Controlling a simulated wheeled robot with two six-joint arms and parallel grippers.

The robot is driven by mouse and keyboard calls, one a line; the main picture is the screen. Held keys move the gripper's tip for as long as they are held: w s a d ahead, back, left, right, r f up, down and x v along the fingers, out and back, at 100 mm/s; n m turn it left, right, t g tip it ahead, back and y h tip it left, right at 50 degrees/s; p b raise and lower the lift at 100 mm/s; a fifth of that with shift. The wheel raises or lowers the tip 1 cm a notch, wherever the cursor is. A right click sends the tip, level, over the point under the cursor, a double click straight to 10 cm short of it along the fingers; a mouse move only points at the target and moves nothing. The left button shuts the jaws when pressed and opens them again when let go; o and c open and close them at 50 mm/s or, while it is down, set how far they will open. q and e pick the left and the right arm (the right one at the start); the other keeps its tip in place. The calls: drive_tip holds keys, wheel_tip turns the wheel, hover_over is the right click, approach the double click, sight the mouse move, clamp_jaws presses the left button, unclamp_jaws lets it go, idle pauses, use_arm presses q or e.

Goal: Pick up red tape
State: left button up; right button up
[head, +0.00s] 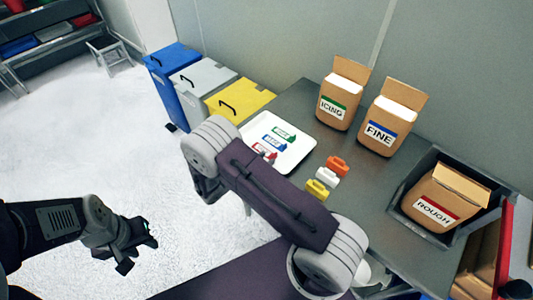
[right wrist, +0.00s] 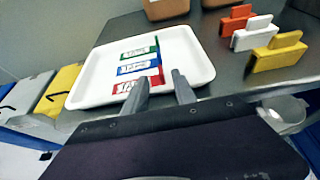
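A white tray (head: 296,157) on the table holds green, blue and red labelled tapes. The red tape (head: 263,152) lies nearest the tray's left edge, partly beside my right arm. In the right wrist view the red tape (right wrist: 124,88) is the nearest of the three, at the tray's near side. My right gripper (right wrist: 162,90) is open and empty; its left fingertip overlaps the red tape's near edge in that view, and contact cannot be told. My left gripper (head: 138,244) is open and empty over the floor, away from the table.
Orange (head: 337,164), white (head: 327,177) and yellow (head: 317,190) handled blocks stand right of the tray. Bags marked ICING (head: 340,95) and FINE (head: 388,118) stand behind. A ROUGH bag (head: 440,200) sits in a dark bin. Blue, grey and yellow bins (head: 240,100) stand beyond the table.

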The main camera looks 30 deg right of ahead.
sight(274, 154)
drive_tip(key=x, duration=0.4)
drive_tip(key=shift+d+r+p, duration=0.1)
drive_tip(key=shift+d+p, duration=0.2)
drive_tip(key=shift+d, duration=0.1)
drive_tip(key=shift+w+d+f, duration=0.25)
drive_tip(key=shift+w+d, duration=0.05)
drive_tip(key=shift+s, duration=0.1)
clamp_jaws()
drive_tip(key=shift+r, duration=0.1)
wheel_tip(274, 154, up, 4)
drive_tip(key=s+d+r, duration=0.7)
drive_tip(key=s, duration=0.2)
